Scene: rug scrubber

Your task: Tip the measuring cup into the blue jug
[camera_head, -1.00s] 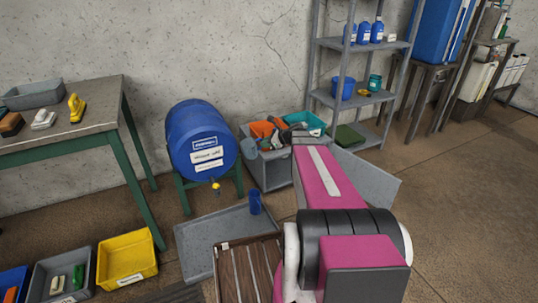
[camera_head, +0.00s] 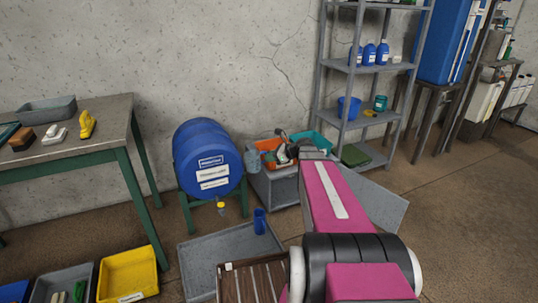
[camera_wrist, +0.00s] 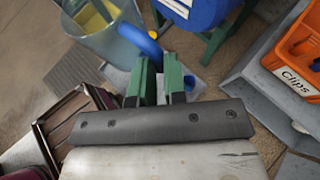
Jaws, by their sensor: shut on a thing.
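The measuring cup (camera_wrist: 100,25) is a translucent grey-blue vessel with a blue handle (camera_wrist: 141,39), and yellow shows inside it. My gripper (camera_wrist: 158,78) has green fingers shut on this handle. In the head view the cup (camera_head: 251,160) hangs in the air just right of the blue barrel, roughly upright. My arm hides most of the gripper there. The blue jug (camera_head: 259,221) stands upright on the grey floor tray (camera_head: 205,262), below the cup in the picture and apart from it. I cannot make out the jug in the wrist view.
A blue barrel (camera_head: 207,157) with a yellow tap (camera_head: 221,207) stands on a green frame beside the cup. A slatted wooden crate (camera_head: 250,282) is in front. A workbench (camera_head: 75,150) stands left.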

